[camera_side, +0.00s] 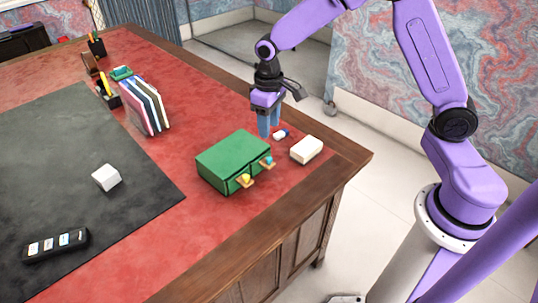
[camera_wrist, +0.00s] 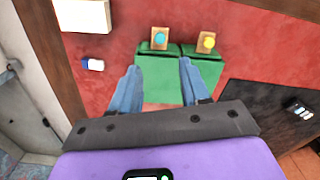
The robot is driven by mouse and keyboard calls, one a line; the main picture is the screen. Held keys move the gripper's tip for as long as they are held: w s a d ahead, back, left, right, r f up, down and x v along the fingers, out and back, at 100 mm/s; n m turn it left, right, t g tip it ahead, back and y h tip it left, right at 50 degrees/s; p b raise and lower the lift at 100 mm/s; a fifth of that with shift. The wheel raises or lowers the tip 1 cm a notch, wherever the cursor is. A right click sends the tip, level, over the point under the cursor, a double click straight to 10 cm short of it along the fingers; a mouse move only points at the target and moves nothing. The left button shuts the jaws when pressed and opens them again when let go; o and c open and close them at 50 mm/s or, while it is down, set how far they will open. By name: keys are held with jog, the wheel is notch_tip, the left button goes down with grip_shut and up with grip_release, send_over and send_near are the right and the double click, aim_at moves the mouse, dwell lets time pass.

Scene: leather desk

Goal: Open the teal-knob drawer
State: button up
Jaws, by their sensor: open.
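A green box with two drawers (camera_side: 232,158) stands on the red leather of the desk, near its edge; it also shows in the wrist view (camera_wrist: 163,92). The teal knob (camera_side: 266,161) is on the right drawer in the side view. In the wrist view the teal knob (camera_wrist: 160,38) is the left one, on a small tan plate. The yellow knob (camera_side: 245,179) marks the other drawer; it also shows in the wrist view (camera_wrist: 208,42). Both drawers look shut. My gripper (camera_side: 269,134) is open and empty, above and behind the box, apart from the knob. Its blue fingers (camera_wrist: 156,80) point toward the box.
A white block (camera_side: 306,150) lies right of the box, with a small blue-and-white item (camera_side: 281,134) beside it. Standing books (camera_side: 146,106), a white cube (camera_side: 106,177) and a dark strip (camera_side: 56,245) are further left. Red desk surface in front of the knobs is clear.

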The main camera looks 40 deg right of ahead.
aim_at(269, 158)
notch_tip(269, 158, down, 12)
jog(key=shift+r, duration=0.1)
dwell(0.5)
grip_shut()
